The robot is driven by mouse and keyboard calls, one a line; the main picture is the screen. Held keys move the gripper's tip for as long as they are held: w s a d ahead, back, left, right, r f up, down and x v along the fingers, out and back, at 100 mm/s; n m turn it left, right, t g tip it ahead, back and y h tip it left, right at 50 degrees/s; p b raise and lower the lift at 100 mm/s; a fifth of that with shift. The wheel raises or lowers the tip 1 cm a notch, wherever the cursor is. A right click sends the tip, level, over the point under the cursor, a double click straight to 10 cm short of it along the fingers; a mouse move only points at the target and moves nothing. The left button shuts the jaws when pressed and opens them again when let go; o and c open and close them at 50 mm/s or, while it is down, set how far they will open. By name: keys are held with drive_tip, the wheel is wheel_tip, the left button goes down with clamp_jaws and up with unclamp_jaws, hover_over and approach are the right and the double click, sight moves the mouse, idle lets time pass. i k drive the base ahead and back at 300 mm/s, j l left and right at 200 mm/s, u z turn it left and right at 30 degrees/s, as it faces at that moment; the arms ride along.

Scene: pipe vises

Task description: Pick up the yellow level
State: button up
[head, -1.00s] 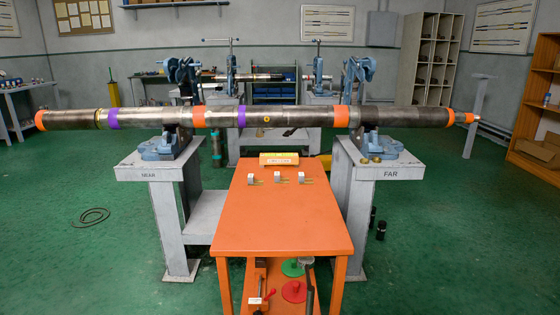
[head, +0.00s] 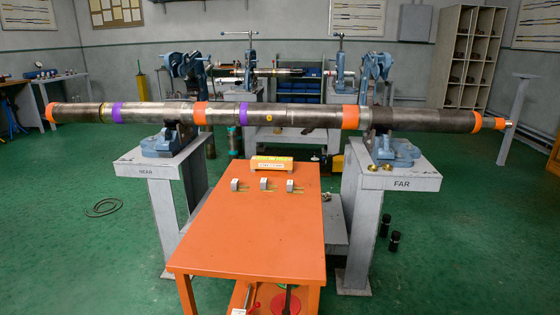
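A yellow-orange block with a pale printed strip (head: 271,163) lies at the back edge of the orange table, just below the long pipe in the head view. It looks like the yellow level, though it is too small to read or make out vials. It lies crosswise, apart from the small grey blocks in front of it. My gripper is not in view, and nothing is seen touching the yellow block.
Several small grey blocks (head: 263,184) sit on the orange table (head: 250,232). The table's front half is clear.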

sight(257, 162)
drive_tip(key=i+l+u, duration=0.2)
drive_tip(key=l+u, duration=0.15)
drive_tip(key=l, duration=0.85)
drive_tip(key=l+u, duration=0.35)
drive_tip(key=l, duration=0.85)
drive_tip(key=i+l+u, duration=0.1)
drive_tip(key=i+l, duration=0.15)
drive_tip(key=i+l+u, duration=0.1)
drive_tip(key=i+l, duration=0.2)
drive_tip(key=l, duration=0.15)
drive_tip(key=i+l+u, duration=0.1)
drive_tip(key=l, duration=0.3)
drive_tip(key=i, duration=0.55)
drive_tip(key=i+l, duration=0.15)
drive_tip(key=i, duration=0.4)
